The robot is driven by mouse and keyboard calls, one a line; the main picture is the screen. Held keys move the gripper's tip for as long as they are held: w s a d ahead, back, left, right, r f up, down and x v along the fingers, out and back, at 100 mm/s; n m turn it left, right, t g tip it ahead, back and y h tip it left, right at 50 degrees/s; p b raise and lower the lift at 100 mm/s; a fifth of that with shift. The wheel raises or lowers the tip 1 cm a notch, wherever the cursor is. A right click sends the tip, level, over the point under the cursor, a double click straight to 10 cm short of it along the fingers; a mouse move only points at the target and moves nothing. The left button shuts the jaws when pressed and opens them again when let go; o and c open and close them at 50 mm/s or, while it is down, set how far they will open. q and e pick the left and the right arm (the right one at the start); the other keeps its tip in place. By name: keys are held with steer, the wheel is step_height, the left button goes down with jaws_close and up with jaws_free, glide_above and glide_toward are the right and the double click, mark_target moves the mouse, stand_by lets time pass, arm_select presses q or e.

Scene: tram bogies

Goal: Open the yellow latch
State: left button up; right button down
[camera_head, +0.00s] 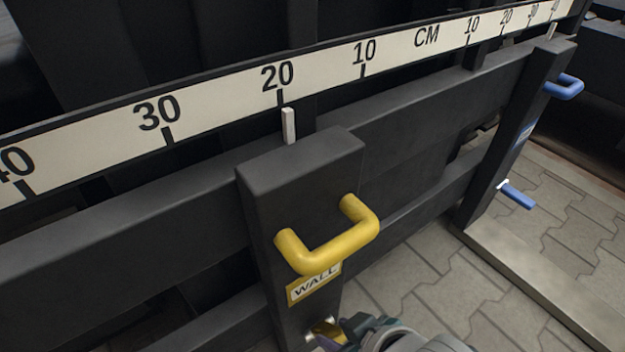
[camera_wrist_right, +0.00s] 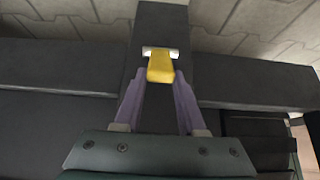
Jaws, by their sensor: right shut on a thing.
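The yellow latch (camera_wrist_right: 160,68) sticks out of a bright metal slot plate in the dark post in the right wrist view. The purple fingers of my right gripper (camera_wrist_right: 161,79) close on it from both sides. In the head view the yellow latch (camera_head: 325,329) shows only in part at the bottom, low on the near post (camera_head: 262,210), mostly hidden by my right gripper (camera_head: 332,340). My left gripper is in neither view.
A fixed yellow handle (camera_head: 335,247) juts from the near post above a "WALL" label (camera_head: 313,284). A far post carries a blue handle (camera_head: 566,87) and a blue latch (camera_head: 518,196). Dark rails and a centimetre scale (camera_head: 215,95) run behind. Paved floor (camera_head: 420,290) lies right.

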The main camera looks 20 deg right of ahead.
steer(key=shift+w+a+r+g, duration=0.2)
steer(key=shift+w+g, duration=0.2)
steer(key=shift+g, duration=0.1)
steer(key=shift+p, duration=0.3)
steer(key=shift+c, duration=2.4)
jaws_free()
